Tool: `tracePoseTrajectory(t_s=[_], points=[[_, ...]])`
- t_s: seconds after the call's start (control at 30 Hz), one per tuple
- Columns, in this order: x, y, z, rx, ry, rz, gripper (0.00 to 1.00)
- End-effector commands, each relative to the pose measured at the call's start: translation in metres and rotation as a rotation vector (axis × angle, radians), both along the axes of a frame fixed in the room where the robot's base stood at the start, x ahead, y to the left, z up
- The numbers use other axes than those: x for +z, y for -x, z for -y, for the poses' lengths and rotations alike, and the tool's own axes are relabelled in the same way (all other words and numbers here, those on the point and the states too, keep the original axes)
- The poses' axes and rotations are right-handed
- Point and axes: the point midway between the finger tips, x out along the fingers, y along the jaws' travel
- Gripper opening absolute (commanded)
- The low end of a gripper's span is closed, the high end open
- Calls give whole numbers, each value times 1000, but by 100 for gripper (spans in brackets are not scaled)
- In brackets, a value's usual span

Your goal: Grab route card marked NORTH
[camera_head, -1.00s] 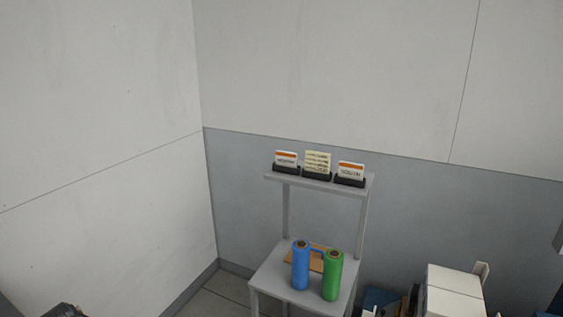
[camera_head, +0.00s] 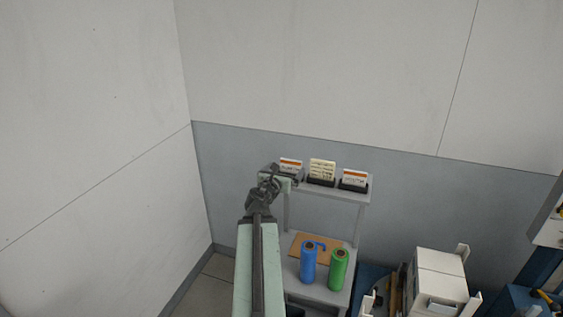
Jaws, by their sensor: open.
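Three cards stand upright in dark holders on the top shelf of a grey stand. The left card (camera_head: 291,166) is white with an orange band. The middle card (camera_head: 322,171) is cream with dark lines. The right card (camera_head: 354,179) is white with an orange band. Their lettering is too small to read surely now, so I cannot tell which is marked NORTH. My gripper (camera_head: 283,181) is open, at the shelf's left end, in front of and just left of the left card. It hides that card's holder in part. I cannot tell if it touches anything.
The grey stand (camera_head: 362,207) has a lower shelf with a blue roll (camera_head: 308,264), a green roll (camera_head: 338,270) and a brown clipboard (camera_head: 302,245). White boxes (camera_head: 440,272) stand at the lower right. Walls rise behind and left.

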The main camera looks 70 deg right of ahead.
Motion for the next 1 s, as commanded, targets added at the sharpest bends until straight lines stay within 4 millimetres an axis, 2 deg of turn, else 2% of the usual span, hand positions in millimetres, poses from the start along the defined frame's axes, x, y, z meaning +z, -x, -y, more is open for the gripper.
tracePoseTrajectory(t_s=[0.07, 0.23, 0.43, 0.7, 0.9, 0.93, 1.0], points=[[-2, -4, 1, 6, 0, 1, 100], [-7, -11, 19, 15, 0, 5, 100], [-9, -16, 25, 21, -1, 6, 100], [-18, -22, 67, 24, -1, 8, 100], [-17, -22, 67, 25, -1, 8, 100], [-17, -22, 67, 25, -1, 8, 97], [-17, -22, 66, 25, -2, 8, 78]])
